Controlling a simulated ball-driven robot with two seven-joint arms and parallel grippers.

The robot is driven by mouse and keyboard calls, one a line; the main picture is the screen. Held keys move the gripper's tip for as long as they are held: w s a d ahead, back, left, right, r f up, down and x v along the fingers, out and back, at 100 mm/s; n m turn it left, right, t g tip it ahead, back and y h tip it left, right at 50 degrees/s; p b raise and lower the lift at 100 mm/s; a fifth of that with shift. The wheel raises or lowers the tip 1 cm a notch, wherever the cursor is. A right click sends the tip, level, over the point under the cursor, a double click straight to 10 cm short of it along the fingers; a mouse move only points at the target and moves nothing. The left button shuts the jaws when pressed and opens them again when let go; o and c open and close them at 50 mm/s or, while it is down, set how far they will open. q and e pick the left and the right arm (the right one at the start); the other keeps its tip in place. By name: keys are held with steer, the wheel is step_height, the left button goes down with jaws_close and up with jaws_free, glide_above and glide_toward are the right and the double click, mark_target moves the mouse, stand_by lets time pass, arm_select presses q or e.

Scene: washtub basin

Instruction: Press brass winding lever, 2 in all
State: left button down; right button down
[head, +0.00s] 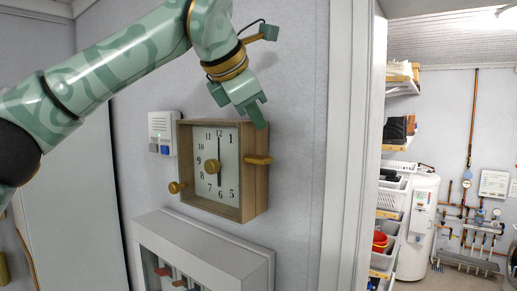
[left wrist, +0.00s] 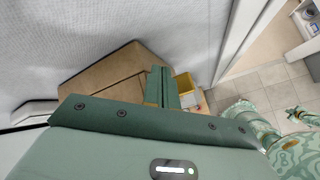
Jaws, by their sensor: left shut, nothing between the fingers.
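The brass winding lever (head: 258,160) sticks out from the right side of a wooden box clock (head: 255,190) on the wall. It also shows in the left wrist view as a yellow block (left wrist: 184,88), just right of my fingers. My left gripper (head: 261,123) is shut and empty, its fingertips pointing down. In the head view it is a little above the lever, by the clock's upper right edge, with a gap between. The left wrist view shows the closed fingers (left wrist: 160,88) over the clock's wooden top (left wrist: 105,80).
A brass knob (head: 176,187) sits at the clock's lower left. A white wall box (head: 163,133) with grey and blue buttons is left of the clock. A grey framed panel (head: 205,250) juts out below. A door frame (head: 352,150) stands to the right.

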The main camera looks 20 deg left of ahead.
arm_select(q)
steer(key=shift+r, duration=0.9)
stand_by(1.9)
